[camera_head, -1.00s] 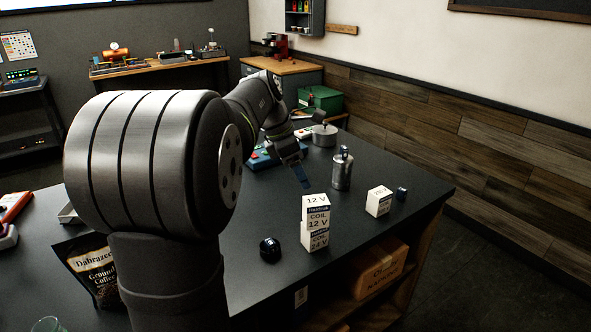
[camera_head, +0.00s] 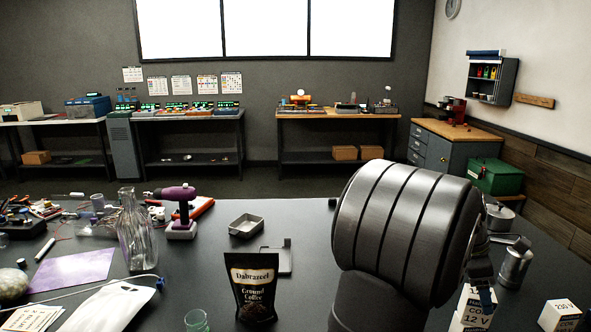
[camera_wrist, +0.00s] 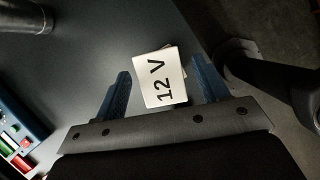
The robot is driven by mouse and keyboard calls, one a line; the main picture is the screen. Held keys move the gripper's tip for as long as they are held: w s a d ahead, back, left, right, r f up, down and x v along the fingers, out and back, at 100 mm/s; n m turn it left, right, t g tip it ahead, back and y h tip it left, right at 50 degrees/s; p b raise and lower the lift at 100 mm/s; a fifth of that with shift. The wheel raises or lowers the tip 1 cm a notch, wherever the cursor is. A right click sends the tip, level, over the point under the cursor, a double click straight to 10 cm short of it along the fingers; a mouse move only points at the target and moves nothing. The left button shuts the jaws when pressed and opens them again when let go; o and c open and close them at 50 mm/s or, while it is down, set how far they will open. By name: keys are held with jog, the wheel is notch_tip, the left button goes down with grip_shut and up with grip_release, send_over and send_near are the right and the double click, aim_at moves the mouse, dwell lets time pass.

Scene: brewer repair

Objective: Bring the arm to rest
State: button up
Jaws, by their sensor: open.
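My gripper (camera_wrist: 162,88) is open, its two blue fingers apart in the wrist view. A white box marked 12 V (camera_wrist: 160,80) shows between and beyond the fingertips, and I cannot tell how far below them it is. In the head view my arm stands at the right and hides part of the bench. My gripper (camera_head: 485,298) shows only partly there, in front of the white and dark 12 V coil box (camera_head: 472,312) at the lower right edge.
A 230 V box (camera_head: 558,316) and a metal canister (camera_head: 514,264) stand at the right. A coffee bag (camera_head: 252,288), a grey tray (camera_head: 246,226), a glass bottle (camera_head: 137,232) and a purple drill (camera_head: 180,205) stand on the bench (camera_head: 200,272).

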jog(key=shift+r, duration=0.6)
jog(key=shift+f, duration=0.1)
